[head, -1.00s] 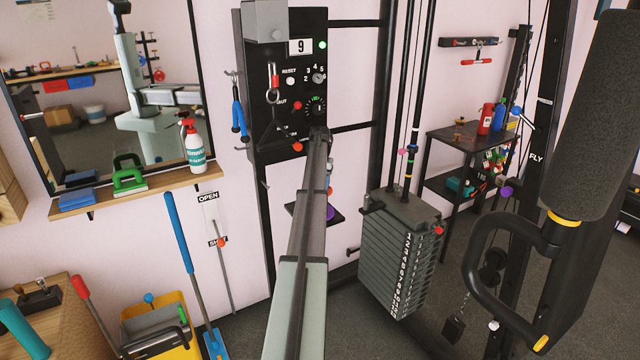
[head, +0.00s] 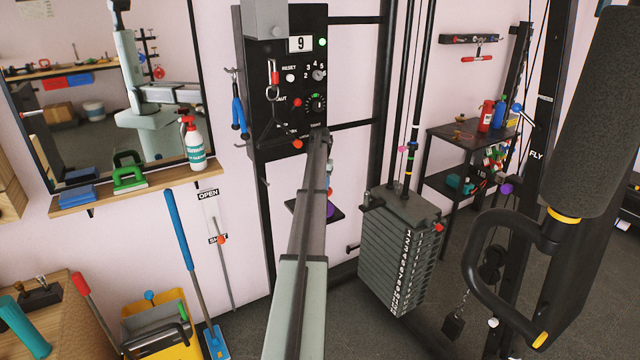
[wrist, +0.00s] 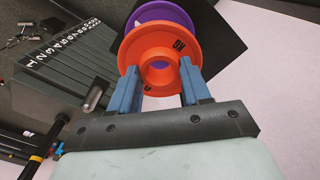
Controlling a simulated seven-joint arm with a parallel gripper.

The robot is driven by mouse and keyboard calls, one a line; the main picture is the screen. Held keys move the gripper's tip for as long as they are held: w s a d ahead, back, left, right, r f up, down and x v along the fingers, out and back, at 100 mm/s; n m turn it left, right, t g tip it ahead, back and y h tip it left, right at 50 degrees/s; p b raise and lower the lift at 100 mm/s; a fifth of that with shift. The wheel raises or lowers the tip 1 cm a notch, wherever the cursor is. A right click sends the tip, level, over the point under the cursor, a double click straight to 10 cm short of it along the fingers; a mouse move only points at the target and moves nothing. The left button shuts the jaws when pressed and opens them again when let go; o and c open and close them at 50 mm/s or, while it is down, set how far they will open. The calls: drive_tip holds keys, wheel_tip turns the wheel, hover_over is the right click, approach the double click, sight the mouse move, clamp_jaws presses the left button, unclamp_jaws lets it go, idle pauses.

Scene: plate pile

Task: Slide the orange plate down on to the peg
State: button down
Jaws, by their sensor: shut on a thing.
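The orange plate (wrist: 133,47) is in the wrist view, a round disc with a raised hub and an open centre hole. My gripper (wrist: 160,76) has its two blue fingers closed on either side of the hub, holding it. A purple plate (wrist: 165,12) shows partly behind the orange one, over a dark board (wrist: 212,40). In the head view my arm hides the orange plate and most of the gripper. The purple plate (head: 331,211) shows beside the arm. I cannot make out the peg, nor whether the orange plate is around it.
The numbered weight stack (head: 398,262) stands right of my arm, and close on the left in the wrist view (wrist: 62,65). A black control panel (head: 288,85) is on the wall behind. A shelf (head: 140,190) with a spray bottle is at left.

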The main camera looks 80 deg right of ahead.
drive_tip(key=shift+f, duration=0.1)
idle(0.3)
drive_tip(key=shift+f, duration=0.3)
drive_tip(key=shift+f, duration=2.1)
idle(1.4)
drive_tip(key=shift+c, duration=2.2)
unclamp_jaws()
wheel_tip(320, 180, up, 14)
drive_tip(key=shift+a+f, duration=0.1)
